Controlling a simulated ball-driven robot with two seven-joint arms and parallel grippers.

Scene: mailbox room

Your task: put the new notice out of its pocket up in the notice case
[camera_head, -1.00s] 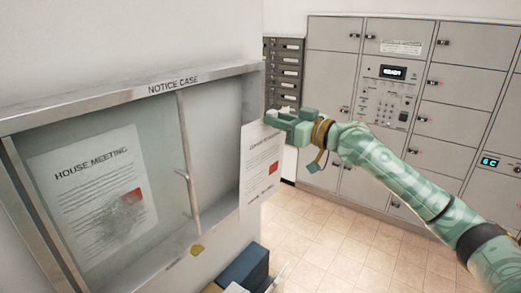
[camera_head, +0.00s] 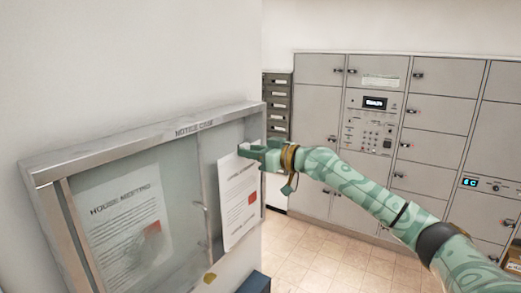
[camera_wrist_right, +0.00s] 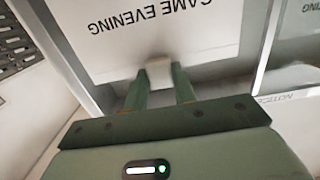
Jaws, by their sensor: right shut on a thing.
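The new notice (camera_head: 238,203), a white sheet with a red square, hangs upright at the right part of the notice case (camera_head: 120,152). In the right wrist view the sheet (camera_wrist_right: 200,22) reads "GAME EVENING" upside down. My right gripper (camera_head: 250,153) is shut on a white tab (camera_wrist_right: 158,72) at its top edge. I cannot tell whether the sheet touches the case's back. An older "HOUSE MEETING" notice (camera_head: 115,235) hangs behind the glass at left. The glass edge with its handle (camera_head: 205,208) stands just left of the new notice. My left gripper is out of view.
A yellow tag (camera_head: 210,277) is at the case's lower edge. A dark blue object (camera_head: 254,283) is below the case. Grey lockers (camera_head: 440,135) with a control panel stand at the back right. The tiled floor (camera_head: 310,245) between is clear.

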